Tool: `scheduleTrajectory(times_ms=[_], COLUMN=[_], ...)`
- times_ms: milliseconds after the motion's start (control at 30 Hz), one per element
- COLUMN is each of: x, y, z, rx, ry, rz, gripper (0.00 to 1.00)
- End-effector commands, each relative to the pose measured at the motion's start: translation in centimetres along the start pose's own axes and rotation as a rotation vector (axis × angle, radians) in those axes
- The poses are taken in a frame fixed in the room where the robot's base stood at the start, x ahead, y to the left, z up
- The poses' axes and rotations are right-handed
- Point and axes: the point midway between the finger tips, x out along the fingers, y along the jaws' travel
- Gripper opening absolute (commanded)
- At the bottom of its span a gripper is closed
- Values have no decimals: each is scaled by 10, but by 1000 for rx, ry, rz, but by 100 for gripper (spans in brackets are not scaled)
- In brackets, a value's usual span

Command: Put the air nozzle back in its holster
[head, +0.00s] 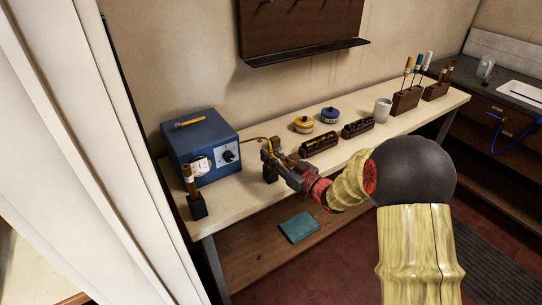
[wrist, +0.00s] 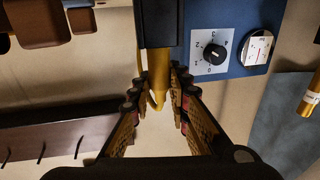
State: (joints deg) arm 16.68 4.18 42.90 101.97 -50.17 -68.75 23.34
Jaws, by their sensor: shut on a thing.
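My gripper (head: 284,166) is over the bench's left part, just right of the blue box. Its fingers (wrist: 160,95) are closed around the yellow air nozzle (wrist: 157,78), which points between them in the wrist view. A dark upright block (head: 269,167), apparently the holster, stands on the bench at the fingertips. A dark block (wrist: 158,24) also shows beyond the nozzle in the wrist view. I cannot tell whether the nozzle's far end is inside it or only in front of it. A yellow hose (head: 257,139) runs from the box towards my gripper.
The blue box (head: 201,145) with its dial stands close left, and a small holder with a brown-handled tool (head: 190,181) is in front of it. The bench front (head: 235,200) is clear.

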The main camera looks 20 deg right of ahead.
Motion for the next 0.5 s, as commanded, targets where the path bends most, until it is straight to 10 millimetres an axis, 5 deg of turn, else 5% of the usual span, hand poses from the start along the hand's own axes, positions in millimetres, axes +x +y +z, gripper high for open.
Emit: scheduleTrajectory(times_ms=[167,200,500], x=[0,0,0], y=[0,0,0], z=[4,4,3], rx=[0,0,0], ry=[0,1,0], rz=[0,0,0], gripper=[0,20,37])
